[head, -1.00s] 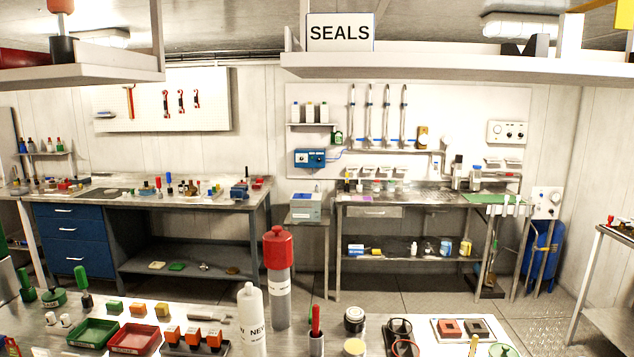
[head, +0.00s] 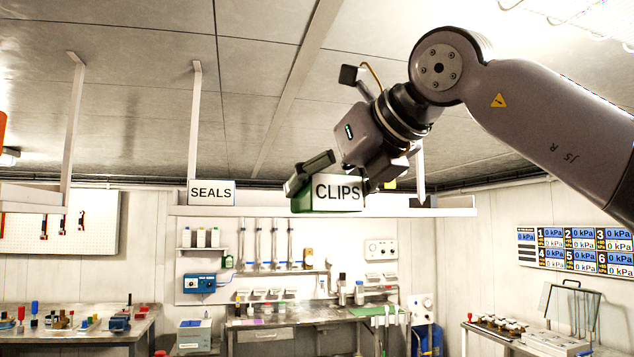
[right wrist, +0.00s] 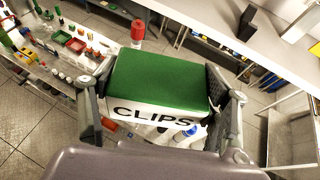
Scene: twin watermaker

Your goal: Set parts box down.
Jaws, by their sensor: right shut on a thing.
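The parts box (head: 338,194), green with a white CLIPS label, is held by my right gripper (head: 335,184) in front of the overhead shelf (head: 270,211). In the right wrist view the box's green face (right wrist: 160,80) fills the space between the two fingers, with one finger on each side. The bench and floor show beyond it there, and the pale shelf (right wrist: 225,38) is off to the upper right. The box overlaps the shelf edge in the head view; I cannot tell how far apart they are. My left gripper is not in view.
A white SEALS box (head: 211,192) stands on the shelf left of the held box. A dark thing (head: 419,200) and a yellow thing show on the shelf at right. Hangers (head: 194,120) hold the shelf from the ceiling.

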